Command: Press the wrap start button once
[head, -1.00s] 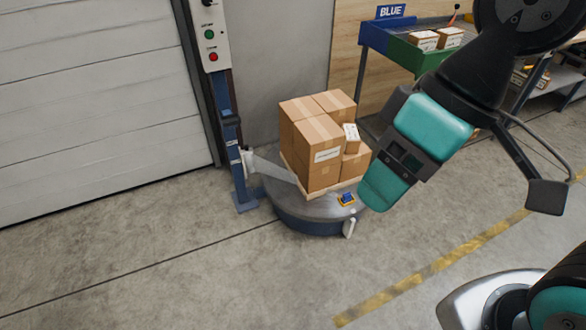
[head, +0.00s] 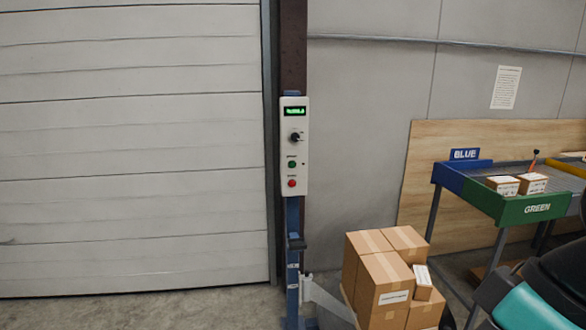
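The wrap control panel (head: 294,147) is a pale upright box on a blue post in the middle of the head view. It has a lit green display (head: 295,112) at the top and a black knob (head: 295,137) under it. Below are a green button (head: 292,164) and a red button (head: 292,183); their labels are too small to read. My gripper is outside the current view. Only part of my teal and black arm shows at the lower right, well apart from the panel.
Stacked brown cartons (head: 385,270) stand below and right of the panel. A sorting table with a blue end and a green front (head: 535,208) holds small boxes at the right. A white shutter door (head: 130,150) fills the left. Wall space right of the panel is clear.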

